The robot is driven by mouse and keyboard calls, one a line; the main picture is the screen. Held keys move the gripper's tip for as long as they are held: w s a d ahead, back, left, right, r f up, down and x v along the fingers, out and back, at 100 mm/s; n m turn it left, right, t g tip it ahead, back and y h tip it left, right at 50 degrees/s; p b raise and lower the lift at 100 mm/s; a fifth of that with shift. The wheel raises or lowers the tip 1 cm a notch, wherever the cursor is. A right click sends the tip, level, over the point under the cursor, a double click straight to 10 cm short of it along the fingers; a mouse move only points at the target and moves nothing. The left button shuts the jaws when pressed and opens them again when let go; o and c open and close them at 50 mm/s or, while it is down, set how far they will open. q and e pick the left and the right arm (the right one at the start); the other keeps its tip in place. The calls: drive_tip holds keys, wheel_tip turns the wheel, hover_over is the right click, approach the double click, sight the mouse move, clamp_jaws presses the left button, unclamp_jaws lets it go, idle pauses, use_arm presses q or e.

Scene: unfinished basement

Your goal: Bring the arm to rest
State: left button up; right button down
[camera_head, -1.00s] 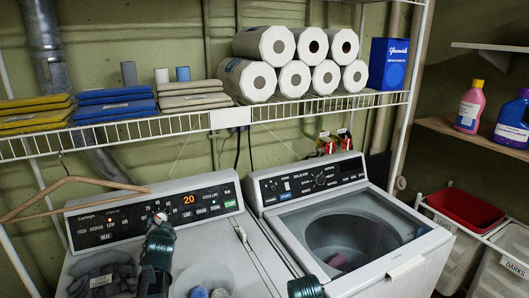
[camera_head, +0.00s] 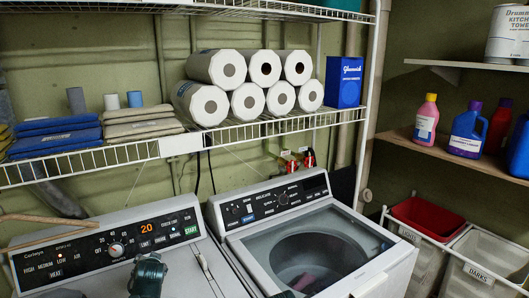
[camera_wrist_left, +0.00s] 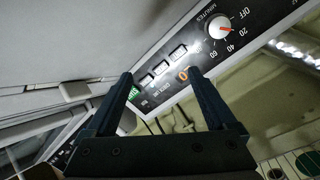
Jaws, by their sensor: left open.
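My left arm (camera_head: 147,277) shows at the bottom of the head view, in front of the left machine's control panel (camera_head: 107,250). In the left wrist view my left gripper (camera_wrist_left: 162,76) has its two dark fingers apart with nothing between them. The panel with its white timer knob (camera_wrist_left: 219,27), buttons and lit orange display lies beyond the fingertips. In the head view the display reads 20, and the knob (camera_head: 117,249) stands left of it.
The top-loading washer (camera_head: 375,268) stands right of the left machine, its tub visible. A wire shelf (camera_head: 140,152) above holds folded cloths, paper rolls (camera_head: 215,69) and a blue box (camera_head: 344,82). Bottles stand on a wooden shelf (camera_head: 460,154); a red basket (camera_head: 428,218) is below.

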use_arm(q)
drive_tip(key=s+d+g+h+p, duration=0.2)
drive_tip(key=s+d+p, duration=0.15)
drive_tip(key=d, duration=0.45)
drive_tip(key=s+d+g+h+p, duration=0.1)
drive_tip(key=s+d+g+p, duration=0.1)
drive_tip(key=s+d, duration=0.5)
drive_tip(key=s+d+r+m+g+h+p, duration=0.1)
drive_tip(key=s+d+g+p, duration=0.4)
drive_tip(key=s+d, duration=1)
drive_tip(key=shift+s+d+m+g, duration=0.2)
drive_tip(key=shift+d+m+g, duration=0.2)
drive_tip(key=shift+g, duration=0.3)
